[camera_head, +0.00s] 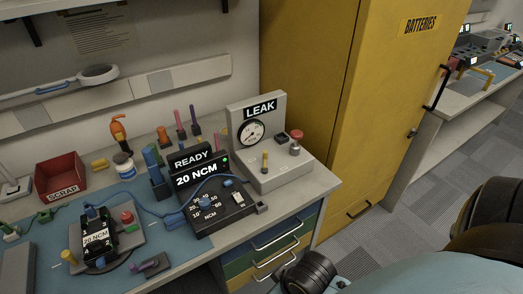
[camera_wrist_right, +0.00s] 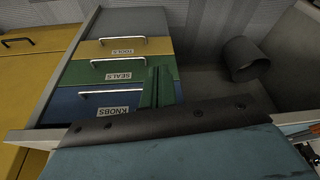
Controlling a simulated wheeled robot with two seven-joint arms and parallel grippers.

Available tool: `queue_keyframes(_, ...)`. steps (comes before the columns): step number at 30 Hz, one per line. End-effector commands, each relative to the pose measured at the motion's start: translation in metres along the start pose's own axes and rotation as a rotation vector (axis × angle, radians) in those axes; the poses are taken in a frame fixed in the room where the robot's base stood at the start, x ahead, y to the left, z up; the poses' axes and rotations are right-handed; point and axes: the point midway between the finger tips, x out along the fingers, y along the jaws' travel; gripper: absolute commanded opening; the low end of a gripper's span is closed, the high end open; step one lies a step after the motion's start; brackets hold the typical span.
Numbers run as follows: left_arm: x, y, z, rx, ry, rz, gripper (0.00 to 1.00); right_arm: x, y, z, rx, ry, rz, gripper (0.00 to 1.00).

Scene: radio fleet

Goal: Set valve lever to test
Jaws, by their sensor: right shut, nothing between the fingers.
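The leak tester (camera_head: 282,177) is a pale grey unit at the right end of the bench in the head view. It has an upright LEAK panel with a round gauge (camera_head: 251,133). My right gripper's green fingers (camera_wrist_right: 155,86) show in the right wrist view, shut and empty, in front of the drawers and apart from the tester. My left gripper is not in view.
A red-topped knob (camera_head: 295,145) stands right of the lever. The READY torque unit (camera_head: 215,203) is just left. Drawers with handles (camera_head: 275,240) sit below the bench and show labelled in the wrist view (camera_wrist_right: 117,70). A yellow BATTERIES cabinet (camera_head: 310,60) stands behind on the right.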

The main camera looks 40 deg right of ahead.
Motion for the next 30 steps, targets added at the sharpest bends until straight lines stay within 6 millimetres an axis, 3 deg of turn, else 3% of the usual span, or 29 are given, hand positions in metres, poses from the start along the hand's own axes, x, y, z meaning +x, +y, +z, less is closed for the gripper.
queue_keyframes(11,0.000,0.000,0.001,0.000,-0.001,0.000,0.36,0.106,-0.003,0.055,-0.053,-0.099,0.009,0.00)
queue_keyframes(17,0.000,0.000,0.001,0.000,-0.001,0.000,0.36,0.175,-0.003,0.116,-0.060,-0.140,0.005,0.00)
queue_keyframes(21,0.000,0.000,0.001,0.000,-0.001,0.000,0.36,0.211,-0.003,0.170,-0.066,-0.170,0.001,0.00)
queue_keyframes(25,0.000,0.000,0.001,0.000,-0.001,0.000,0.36,0.231,-0.001,0.220,-0.071,-0.195,-0.001,0.00)
queue_keyframes(30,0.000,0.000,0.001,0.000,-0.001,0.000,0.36,0.239,0.002,0.268,-0.077,-0.217,-0.002,0.00)
